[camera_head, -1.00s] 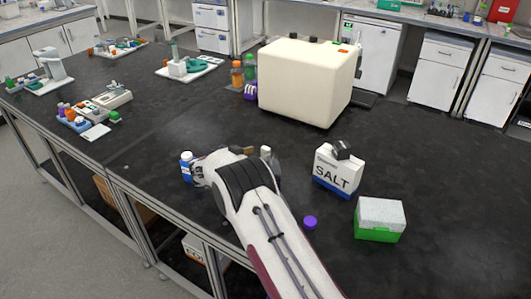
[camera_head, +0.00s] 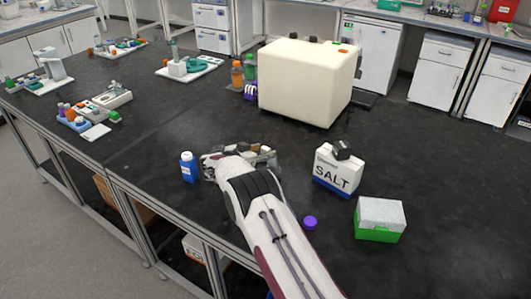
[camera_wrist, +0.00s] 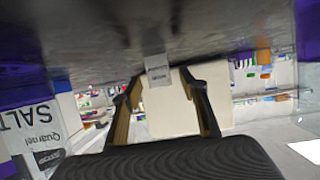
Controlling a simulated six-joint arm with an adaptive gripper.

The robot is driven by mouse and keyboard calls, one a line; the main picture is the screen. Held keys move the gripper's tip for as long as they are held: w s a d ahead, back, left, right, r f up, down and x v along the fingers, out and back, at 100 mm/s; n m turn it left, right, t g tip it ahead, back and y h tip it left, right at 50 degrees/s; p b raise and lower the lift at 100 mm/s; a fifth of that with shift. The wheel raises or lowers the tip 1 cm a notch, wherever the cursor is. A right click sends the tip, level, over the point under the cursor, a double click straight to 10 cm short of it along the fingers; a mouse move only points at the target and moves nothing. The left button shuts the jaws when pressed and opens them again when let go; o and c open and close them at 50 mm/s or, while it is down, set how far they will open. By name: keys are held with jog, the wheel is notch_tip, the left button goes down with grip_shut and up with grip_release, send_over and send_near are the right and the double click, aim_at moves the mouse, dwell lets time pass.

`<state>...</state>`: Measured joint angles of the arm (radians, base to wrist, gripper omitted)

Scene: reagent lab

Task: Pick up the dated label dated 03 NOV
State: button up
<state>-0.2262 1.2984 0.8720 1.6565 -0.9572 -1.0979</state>
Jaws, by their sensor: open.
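A small pale grey label (camera_wrist: 157,70) with dark print shows in the wrist view, near the dark bench surface and between my fingertips in the picture. Its print is too small to read, so I cannot tell its date. My gripper (camera_wrist: 160,86) is open, with its two dark, tan-lined fingers apart on either side of the label's lower part. I cannot tell whether either finger touches it. In the head view my gripper (camera_head: 262,153) is low over the bench, right of a blue bottle. I cannot make out the label there.
The blue bottle (camera_head: 189,167) stands close left of my gripper. A SALT carton (camera_head: 337,172), a purple cap (camera_head: 310,222) and a green-and-white box (camera_head: 379,219) are to the right. A large cream box (camera_head: 305,85) stands behind. The bench (camera_head: 440,180) is clear farther right.

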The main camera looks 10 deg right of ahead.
dwell(0.3)
jog(key=c, duration=0.8)
jog(key=shift+c, duration=0.2)
jog(key=shift+r, duration=0.1)
notch_tip(320, 180, up, 10)
dwell(0.6)
